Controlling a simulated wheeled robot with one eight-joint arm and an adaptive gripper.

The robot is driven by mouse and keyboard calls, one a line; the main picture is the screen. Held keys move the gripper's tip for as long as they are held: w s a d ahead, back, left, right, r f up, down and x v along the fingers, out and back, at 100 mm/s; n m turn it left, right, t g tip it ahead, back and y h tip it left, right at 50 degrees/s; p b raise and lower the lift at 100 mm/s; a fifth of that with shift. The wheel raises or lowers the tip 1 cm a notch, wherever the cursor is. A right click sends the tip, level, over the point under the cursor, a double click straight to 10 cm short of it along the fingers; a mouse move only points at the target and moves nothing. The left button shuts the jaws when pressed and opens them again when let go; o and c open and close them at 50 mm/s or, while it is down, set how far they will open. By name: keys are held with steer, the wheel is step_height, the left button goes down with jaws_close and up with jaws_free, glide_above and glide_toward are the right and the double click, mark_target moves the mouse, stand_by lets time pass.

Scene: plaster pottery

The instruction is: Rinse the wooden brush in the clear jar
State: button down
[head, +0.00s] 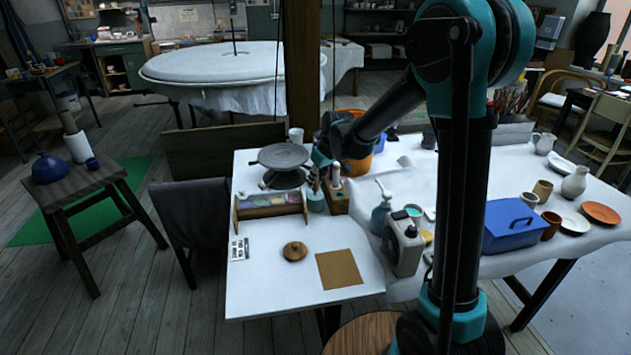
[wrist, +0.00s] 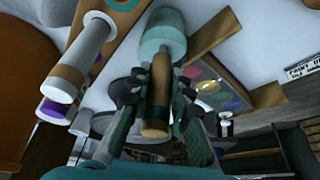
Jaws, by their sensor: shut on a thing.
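The wooden brush (wrist: 155,100) is between the fingers of my gripper (wrist: 152,92) in the wrist view, its thick brown handle end toward the camera. Its far end reaches the pale green, see-through jar (wrist: 163,28). I cannot tell whether the tip is inside the jar or just over it. In the head view my gripper (head: 322,174) is right above the jar (head: 315,203), which stands on the white table. The brush is too small there to make out clearly.
A wooden paint rack (head: 270,205) stands left of the jar, and a wooden block (head: 337,203) with upright tools right of it. A dark turntable (head: 283,157) and orange bucket (head: 359,158) are behind. A round wooden piece (head: 295,252) and brown sheet (head: 339,269) lie in front.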

steer(key=shift+r, duration=3.35)
steer(key=shift+r, duration=1.5)
